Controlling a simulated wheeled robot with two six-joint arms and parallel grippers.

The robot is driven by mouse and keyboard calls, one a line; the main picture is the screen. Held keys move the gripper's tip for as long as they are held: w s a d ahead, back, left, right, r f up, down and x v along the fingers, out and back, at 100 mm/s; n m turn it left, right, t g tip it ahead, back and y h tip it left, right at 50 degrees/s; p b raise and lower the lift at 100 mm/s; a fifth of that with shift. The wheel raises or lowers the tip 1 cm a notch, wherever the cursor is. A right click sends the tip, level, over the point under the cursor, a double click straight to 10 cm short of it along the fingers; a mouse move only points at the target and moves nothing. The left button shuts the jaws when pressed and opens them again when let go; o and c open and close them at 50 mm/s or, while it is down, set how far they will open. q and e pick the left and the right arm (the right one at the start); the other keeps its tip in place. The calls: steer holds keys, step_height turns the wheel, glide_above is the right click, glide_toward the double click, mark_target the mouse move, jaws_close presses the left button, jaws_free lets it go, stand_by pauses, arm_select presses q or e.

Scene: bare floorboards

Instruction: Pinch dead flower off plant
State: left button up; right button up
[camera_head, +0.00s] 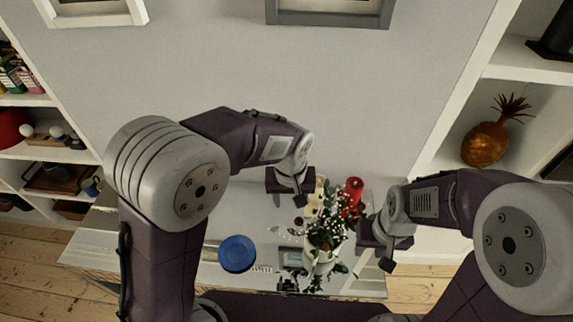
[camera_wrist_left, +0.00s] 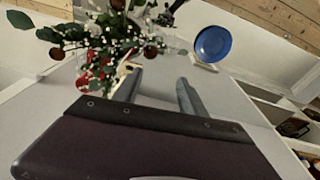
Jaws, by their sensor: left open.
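The plant (camera_head: 327,232) is a bunch of green leaves, small white blossoms and red blooms in a white pot (camera_head: 318,262) on the table. In the left wrist view the plant (camera_wrist_left: 105,35) fills the upper left. Dark brownish-red flower heads show there, one on the left (camera_wrist_left: 57,53) and one nearer the fingers (camera_wrist_left: 150,51); I cannot tell which is dead. My left gripper (camera_head: 299,197) is behind and left of the plant. Its fingers (camera_wrist_left: 158,78) are apart with nothing visible between them. My right gripper (camera_head: 386,252) is right of the plant; its opening is unclear.
A red candle (camera_head: 353,189) stands close behind the plant. Shelves flank the table, with a pineapple ornament (camera_head: 487,143) on the right one.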

mark_target(299, 219)
arm_select(q)
steer(key=s+d+r+m+p, duration=0.1)
steer(key=s+d+r, duration=0.1)
steer(key=s+d, duration=0.15)
steer(key=f, duration=0.1)
steer(key=w+a+f+p, duration=0.1)
steer(key=f, duration=0.1)
steer(key=w+f, duration=0.1)
steer(key=f, duration=0.1)
steer(key=shift+w+a, duration=0.25)
steer(key=f, duration=0.2)
steer(key=f+p, duration=0.1)
steer(key=shift+w+d+f, duration=0.15)
steer(key=shift+d+f, duration=0.15)
steer(key=shift+f, duration=0.05)
steer(key=shift+d+f, duration=0.15)
steer(key=shift+f, duration=0.2)
steer(key=shift+a, duration=0.25)
steer(key=shift+w, duration=0.1)
steer(key=c, duration=0.9)
steer(key=shift+d, duration=0.15)
jaws_close()
arm_select(e)
step_height(299, 219, up, 4)
steer(key=shift+s+d, duration=0.1)
steer(key=shift+d, duration=0.05)
